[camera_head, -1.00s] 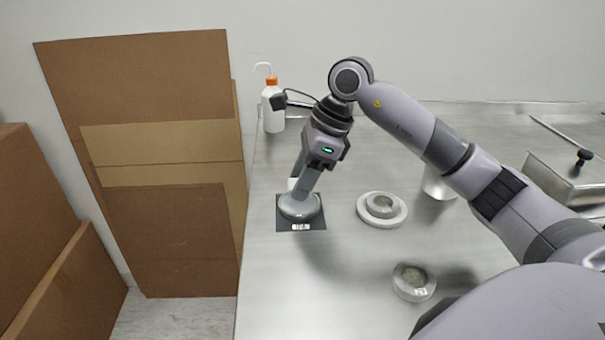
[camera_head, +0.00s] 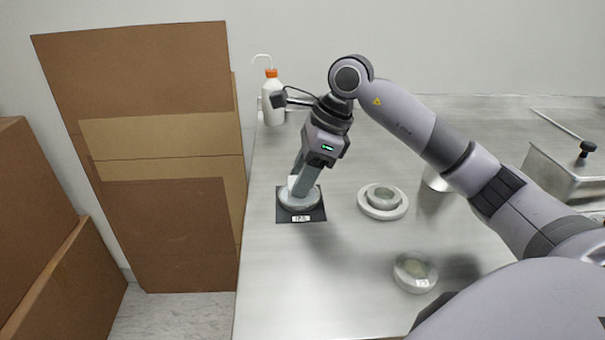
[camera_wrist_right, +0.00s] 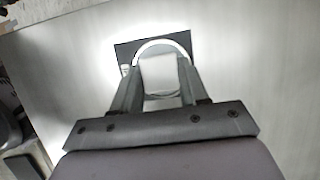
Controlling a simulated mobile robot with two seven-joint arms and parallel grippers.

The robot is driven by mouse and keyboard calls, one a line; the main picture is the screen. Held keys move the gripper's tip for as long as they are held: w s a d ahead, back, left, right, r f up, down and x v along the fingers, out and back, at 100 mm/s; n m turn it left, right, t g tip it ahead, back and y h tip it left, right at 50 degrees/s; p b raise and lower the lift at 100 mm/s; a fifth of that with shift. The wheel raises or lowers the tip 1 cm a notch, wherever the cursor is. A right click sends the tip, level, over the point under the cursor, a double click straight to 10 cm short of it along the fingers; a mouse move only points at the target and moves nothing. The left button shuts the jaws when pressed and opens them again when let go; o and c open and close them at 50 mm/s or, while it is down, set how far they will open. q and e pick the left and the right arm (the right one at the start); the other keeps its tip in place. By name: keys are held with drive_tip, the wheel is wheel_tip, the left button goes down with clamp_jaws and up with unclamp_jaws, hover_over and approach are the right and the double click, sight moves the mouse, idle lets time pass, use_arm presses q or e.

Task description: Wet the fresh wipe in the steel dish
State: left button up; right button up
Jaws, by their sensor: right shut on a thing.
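The steel dish (camera_head: 300,204) is a shallow round dish on a dark square mat with a white label, near the left side of the bench. My right gripper (camera_head: 298,192) points down at it. In the right wrist view, the gripper (camera_wrist_right: 160,85) is shut on a white piece, the wipe (camera_wrist_right: 160,72), which hangs between the fingers over the dish (camera_wrist_right: 176,44). The fingers and wipe hide much of the dish's inside. I cannot tell whether the wipe touches liquid. My left gripper is not in view.
A white wash bottle with orange cap (camera_head: 273,103) stands behind the gripper. A white ring-shaped holder (camera_head: 382,203) and a round clear dish (camera_head: 415,272) lie to the right. A steel cup (camera_head: 436,180) is partly hidden by my arm. Cardboard (camera_head: 150,160) stands left of the bench.

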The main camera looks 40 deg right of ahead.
drive_tip(key=shift+f+b, duration=0.4)
drive_tip(key=shift+f, duration=0.15)
drive_tip(key=shift+f, duration=0.1)
idle(1.1)
drive_tip(key=shift+r+p, duration=2.9)
drive_tip(key=shift+r, duration=0.75)
drive_tip(key=shift+a, duration=0.1)
